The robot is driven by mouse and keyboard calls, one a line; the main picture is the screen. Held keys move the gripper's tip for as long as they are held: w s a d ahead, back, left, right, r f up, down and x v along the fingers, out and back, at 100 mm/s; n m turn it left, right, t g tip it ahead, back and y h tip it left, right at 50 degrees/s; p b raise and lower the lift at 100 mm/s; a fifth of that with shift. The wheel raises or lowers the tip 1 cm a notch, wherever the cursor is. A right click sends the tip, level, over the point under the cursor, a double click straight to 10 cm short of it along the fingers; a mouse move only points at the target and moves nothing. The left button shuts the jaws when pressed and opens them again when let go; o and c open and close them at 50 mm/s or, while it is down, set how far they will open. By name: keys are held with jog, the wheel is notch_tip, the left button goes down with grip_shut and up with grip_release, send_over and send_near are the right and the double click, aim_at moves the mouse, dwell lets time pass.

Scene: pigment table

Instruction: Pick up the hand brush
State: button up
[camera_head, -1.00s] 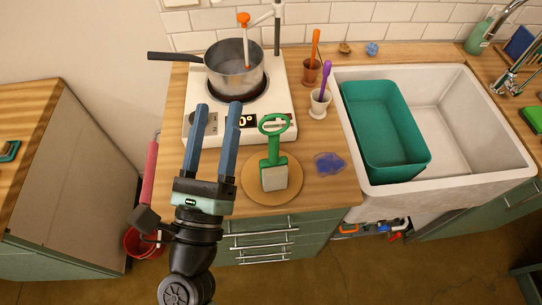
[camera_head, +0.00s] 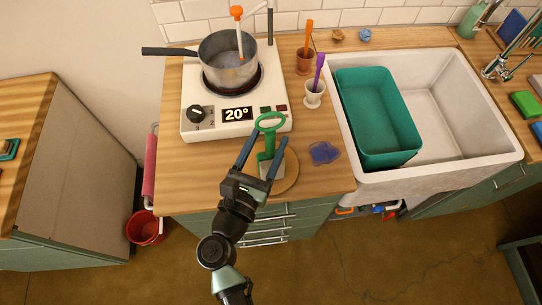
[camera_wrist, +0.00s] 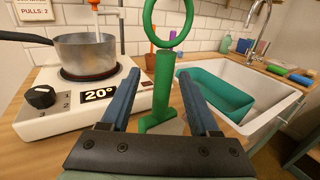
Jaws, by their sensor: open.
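The hand brush (camera_head: 270,141) has a green handle with a ring at its top and a pale lower part. It stands on a round wooden board (camera_head: 290,181) at the counter's front. My gripper (camera_head: 264,141) is open, with its two blue fingers on either side of the brush in the head view. In the wrist view the green handle (camera_wrist: 163,85) rises between the fingertips of my gripper (camera_wrist: 157,78). Whether a finger touches the handle I cannot tell. My gripper's body hides part of the board and the brush's lower part.
A hotplate (camera_head: 202,124) reading 20° carries a steel pot (camera_head: 228,72) behind the brush. A white cup (camera_head: 313,97) with a purple tool and a blue-violet pigment patch (camera_head: 324,153) lie to the right. Beyond is a sink (camera_head: 440,120) holding a teal tub (camera_head: 377,115).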

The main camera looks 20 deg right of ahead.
jog(key=p+x, duration=0.1)
jog(key=x, duration=0.3)
jog(key=shift+s+d, duration=0.1)
jog(key=shift+d, duration=0.05)
grip_shut()
dwell(1.2)
